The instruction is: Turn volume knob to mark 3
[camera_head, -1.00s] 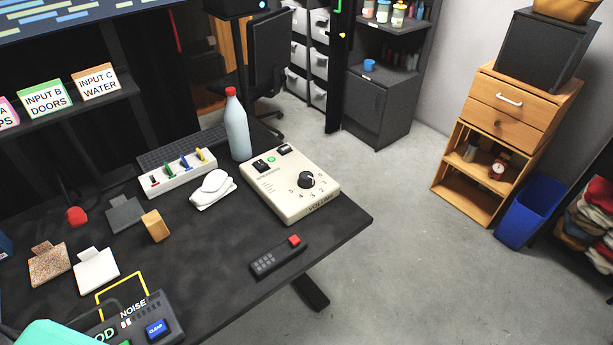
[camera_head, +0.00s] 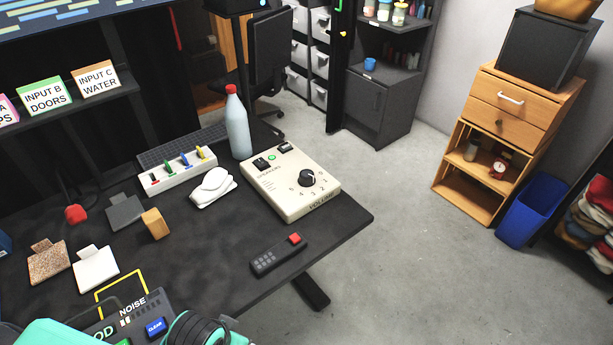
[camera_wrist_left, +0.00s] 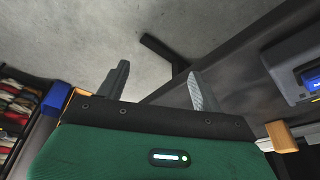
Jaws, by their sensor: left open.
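The volume knob (camera_head: 306,178) is black and round. It stands on the front part of a cream speaker box (camera_head: 284,209), with printed numbers around it; the pointer is too small to read surely. The box lies near the right edge of the dark desk. My left arm shows in teal at the bottom left of the head view, but its fingers are outside that view. In the left wrist view my left gripper (camera_wrist_left: 155,88) is open and empty, fingers apart, with floor and the desk edge beyond. It is well apart from the knob. My right gripper is not in view.
A bottle (camera_head: 238,125) stands just behind the box. A white mouse-like object (camera_head: 213,185) lies left of it, and a remote (camera_head: 278,255) lies in front. A NOISE panel (camera_head: 135,318) is at the front left. The desk between panel and remote is clear.

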